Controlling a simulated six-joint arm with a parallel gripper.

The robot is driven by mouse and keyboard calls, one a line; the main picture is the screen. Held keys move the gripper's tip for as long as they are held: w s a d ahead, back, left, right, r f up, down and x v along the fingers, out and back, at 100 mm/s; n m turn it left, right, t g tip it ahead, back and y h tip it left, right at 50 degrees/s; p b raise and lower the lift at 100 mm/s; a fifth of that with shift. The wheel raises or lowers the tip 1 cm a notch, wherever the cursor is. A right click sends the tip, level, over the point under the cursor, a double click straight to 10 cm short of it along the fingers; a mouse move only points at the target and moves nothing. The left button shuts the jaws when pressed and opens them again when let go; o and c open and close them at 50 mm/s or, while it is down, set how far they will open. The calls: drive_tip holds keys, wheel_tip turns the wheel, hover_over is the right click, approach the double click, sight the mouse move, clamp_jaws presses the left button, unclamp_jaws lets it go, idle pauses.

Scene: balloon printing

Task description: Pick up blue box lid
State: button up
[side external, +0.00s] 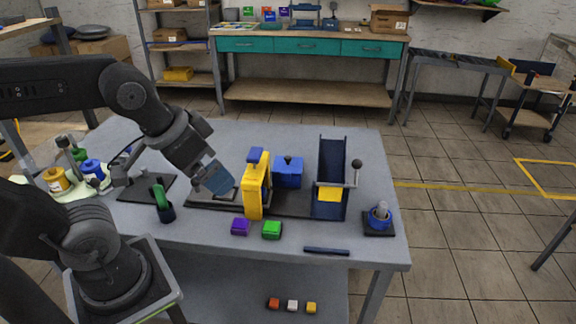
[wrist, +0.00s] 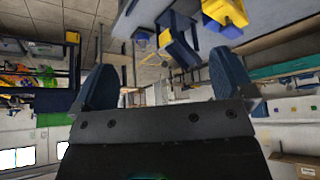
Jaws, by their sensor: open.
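No part is clearly marked as the blue box lid. A blue box-like block (side external: 288,173) with a dark knob on top stands behind the yellow upright frame (side external: 255,190); I cannot tell whether it has a separate lid. A small blue piece (side external: 256,154) sits on top of the yellow frame. My gripper (side external: 214,184) is left of the yellow frame, tilted down to the right, above the dark base plate (side external: 200,203). In the wrist view my gripper (wrist: 166,80) has its two blue fingers wide apart, with nothing held between them.
A dark blue chute (side external: 332,160) with a lever stands right. Purple (side external: 240,227) and green (side external: 272,229) small boxes and a dark flat bar (side external: 327,251) lie along the front. A green-handled tool (side external: 163,205) stands left.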

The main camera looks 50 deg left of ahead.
drive_tip(key=w+a+n+y, duration=0.1)
drive_tip(key=w+a+n, duration=0.3)
drive_tip(key=w, duration=0.8)
drive_tip(key=n+g+y, duration=0.2)
drive_tip(key=n, duration=0.3)
hover_over(289, 156)
drive_tip(key=s+d, duration=0.3)
wheel_tip(289, 156, down, 10)
drive_tip(key=x, duration=0.8)
drive_tip(key=shift+s+a+f, duration=0.2)
drive_tip(key=shift+a, duration=0.05)
drive_tip(key=shift+x, duration=2.95)
drive_tip(key=c, duration=0.6)
